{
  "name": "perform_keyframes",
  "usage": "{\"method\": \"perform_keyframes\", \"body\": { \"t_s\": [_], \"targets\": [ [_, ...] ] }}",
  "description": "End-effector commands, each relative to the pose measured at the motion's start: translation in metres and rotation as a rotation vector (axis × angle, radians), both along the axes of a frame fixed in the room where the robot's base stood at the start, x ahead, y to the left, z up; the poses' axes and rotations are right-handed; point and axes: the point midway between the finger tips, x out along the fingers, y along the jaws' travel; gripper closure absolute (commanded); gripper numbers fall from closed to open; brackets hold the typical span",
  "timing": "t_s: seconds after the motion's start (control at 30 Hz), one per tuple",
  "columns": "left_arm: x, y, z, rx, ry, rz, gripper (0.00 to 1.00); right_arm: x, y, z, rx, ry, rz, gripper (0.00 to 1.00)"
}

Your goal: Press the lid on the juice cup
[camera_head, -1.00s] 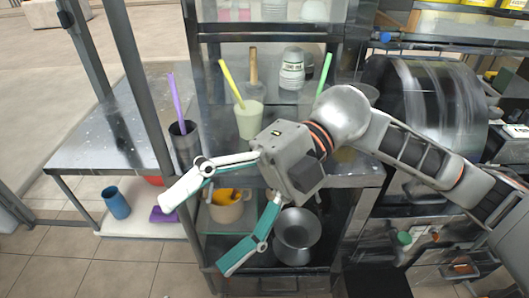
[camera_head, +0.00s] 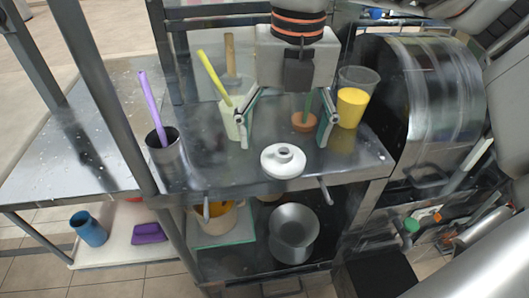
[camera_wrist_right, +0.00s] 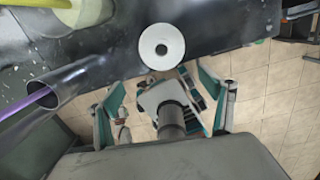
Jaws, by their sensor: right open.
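A round white lid-like piece (camera_head: 283,161) with a raised, holed centre lies at the steel counter's front edge; it also shows in the wrist view (camera_wrist_right: 161,47). My right gripper (camera_head: 283,138) is open and empty, pointing down, its fingers apart on either side behind the lid in the head view. In the wrist view its fingers (camera_wrist_right: 160,95) stand apart below the lid. A cup with yellow contents (camera_head: 351,107) stands right of the right finger. My left gripper is not in view.
A small orange-brown bowl (camera_head: 304,122) is behind the fingers, and a large drum (camera_head: 430,95) stands at right. A lower shelf holds a metal pot (camera_head: 293,228).

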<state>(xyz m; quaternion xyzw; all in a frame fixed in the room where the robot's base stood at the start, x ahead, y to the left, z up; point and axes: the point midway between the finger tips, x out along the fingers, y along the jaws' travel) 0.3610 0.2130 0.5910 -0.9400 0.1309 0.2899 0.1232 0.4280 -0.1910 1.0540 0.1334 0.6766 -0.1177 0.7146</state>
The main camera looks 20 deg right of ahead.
Motion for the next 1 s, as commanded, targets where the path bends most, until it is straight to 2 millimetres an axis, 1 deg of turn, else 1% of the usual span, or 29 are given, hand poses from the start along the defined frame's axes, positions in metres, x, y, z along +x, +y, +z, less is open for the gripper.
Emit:
{"method": "perform_keyframes", "body": {
  "t_s": [0.03,0.1,0.2,0.53,0.67,0.83,1.0],
  "targets": [
    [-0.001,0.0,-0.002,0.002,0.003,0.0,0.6,0.003,-0.007,0.004,-0.02,-0.02,-0.031,0.19],
    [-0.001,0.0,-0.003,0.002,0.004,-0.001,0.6,0.005,-0.015,0.008,-0.04,-0.038,-0.064,0.19],
    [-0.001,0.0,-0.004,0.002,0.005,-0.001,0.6,0.007,-0.021,0.011,-0.056,-0.051,-0.09,0.19],
    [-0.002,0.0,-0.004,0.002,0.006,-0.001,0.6,0.007,-0.022,0.012,-0.059,-0.054,-0.096,0.19],
    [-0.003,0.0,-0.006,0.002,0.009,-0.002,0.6,0.008,-0.022,0.005,-0.059,-0.051,-0.096,0.19],
    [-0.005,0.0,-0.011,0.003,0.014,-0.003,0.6,0.01,-0.023,-0.012,-0.058,-0.051,-0.095,0.19],
    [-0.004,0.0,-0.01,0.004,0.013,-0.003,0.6,0.011,-0.023,-0.014,-0.058,-0.053,-0.095,0.19]
  ]
}}
